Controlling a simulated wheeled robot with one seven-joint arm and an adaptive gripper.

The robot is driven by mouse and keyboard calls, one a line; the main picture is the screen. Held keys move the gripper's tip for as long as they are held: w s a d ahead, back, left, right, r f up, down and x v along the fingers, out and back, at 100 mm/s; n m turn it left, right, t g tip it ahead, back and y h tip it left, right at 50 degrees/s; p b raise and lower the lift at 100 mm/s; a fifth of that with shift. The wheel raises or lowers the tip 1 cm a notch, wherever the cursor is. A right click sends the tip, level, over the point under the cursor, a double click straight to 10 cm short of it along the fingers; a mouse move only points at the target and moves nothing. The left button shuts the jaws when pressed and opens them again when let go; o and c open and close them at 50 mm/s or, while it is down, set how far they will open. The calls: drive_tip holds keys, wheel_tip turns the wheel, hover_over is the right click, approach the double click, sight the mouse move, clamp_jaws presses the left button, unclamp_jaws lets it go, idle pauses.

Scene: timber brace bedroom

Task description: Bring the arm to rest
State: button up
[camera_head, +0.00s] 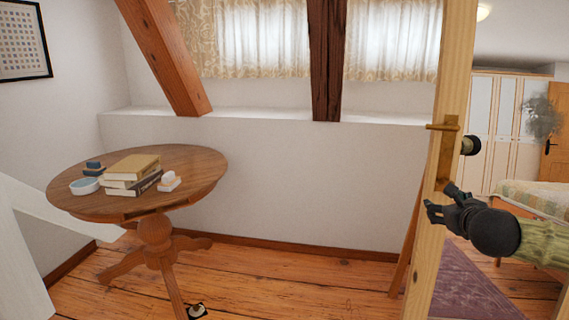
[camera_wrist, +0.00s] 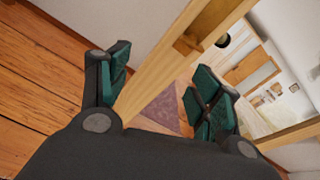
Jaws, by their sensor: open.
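My gripper (camera_head: 437,208) is at the right of the head view, black, at the end of my greenish arm.
A bed (camera_head: 535,197) is at the right.

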drive_tip(key=s+a+f+n+g+y, duration=0.2)
drive_tip(key=a+f+n, duration=0.5)
drive_tip(key=f, duration=0.5)
drive_tip(key=s+a+f+n+g+y, duration=0.1)
drive_tip(key=a+f+n, duration=0.4)
drive_tip(key=a+f, duration=0.45)
drive_tip(key=s+a+f+n+g+y, duration=0.1)
drive_tip(key=s+a+f+n+g, duration=0.2)
drive_tip(key=s+f+n, duration=0.6)
drive_tip(key=s+a+f+n+g, duration=0.25)
drive_tip(key=s+f, duration=0.45)
drive_tip(key=f, duration=0.6)
drive_tip(key=s+f+n+g, duration=0.3)
drive_tip(key=s+f+n, duration=0.25)
drive_tip(key=s, duration=0.55)
drive_tip(key=s+f+n+g, duration=0.3)
drive_tip(key=s+f+n, duration=0.25)
drive_tip(key=s, duration=0.65)
wheel_tip(320, 180, up, 20)
drive_tip(key=h+p, duration=0.1)
drive_tip(key=p, duration=1.9)
drive_tip(key=shift+w+d+p, duration=0.15)
drive_tip(key=shift+p, duration=0.2)
